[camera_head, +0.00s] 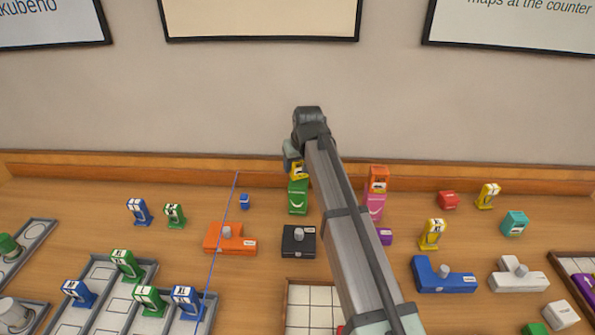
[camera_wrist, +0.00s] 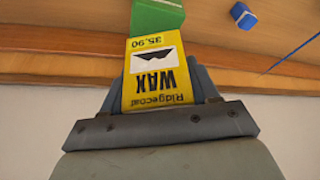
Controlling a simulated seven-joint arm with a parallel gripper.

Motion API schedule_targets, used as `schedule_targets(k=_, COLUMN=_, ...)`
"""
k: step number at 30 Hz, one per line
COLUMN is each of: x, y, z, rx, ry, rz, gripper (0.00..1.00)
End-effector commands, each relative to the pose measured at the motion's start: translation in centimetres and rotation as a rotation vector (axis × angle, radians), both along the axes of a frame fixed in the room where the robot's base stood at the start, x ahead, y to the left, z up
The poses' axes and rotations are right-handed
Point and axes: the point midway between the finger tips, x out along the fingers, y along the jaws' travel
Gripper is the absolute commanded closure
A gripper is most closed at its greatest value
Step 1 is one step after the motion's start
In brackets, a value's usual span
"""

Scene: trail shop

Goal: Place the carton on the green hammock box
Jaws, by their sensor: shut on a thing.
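My gripper (camera_wrist: 162,92) is shut on a yellow carton (camera_wrist: 160,72) labelled "Ridgecoat WAX", with a finger on each side. In the head view the yellow carton (camera_head: 299,172) shows just above a green box (camera_head: 298,198), which stands on the counter near the back. The green box also shows in the wrist view (camera_wrist: 157,15), directly beyond the carton's end. I cannot tell whether the carton touches it. In the head view my gripper (camera_head: 292,160) is partly hidden by my arm.
An orange carton (camera_head: 378,180) sits on a pink box (camera_head: 374,205) right of my arm. A small blue box (camera_head: 244,201) stands left of the green box. Orange (camera_head: 229,239) and black (camera_head: 299,242) holders lie in front. The wall (camera_head: 200,100) is close behind.

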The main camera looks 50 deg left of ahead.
Motion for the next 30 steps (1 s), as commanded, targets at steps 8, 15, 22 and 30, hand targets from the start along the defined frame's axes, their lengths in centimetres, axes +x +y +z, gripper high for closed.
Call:
schedule_targets(k=8, x=0.0, y=0.0, z=-2.7, rx=0.000, ry=0.000, rz=0.000, gripper=0.75)
schedule_targets(k=15, x=0.0, y=0.0, z=-2.7, rx=0.000, ry=0.000, rz=0.000, gripper=0.75)
schedule_targets(k=22, x=0.0, y=0.0, z=-3.0, rx=-0.001, ry=0.000, rz=0.000, gripper=0.30)
schedule_targets(k=30, x=0.0, y=0.0, z=-3.0, rx=-0.001, ry=0.000, rz=0.000, gripper=0.15)
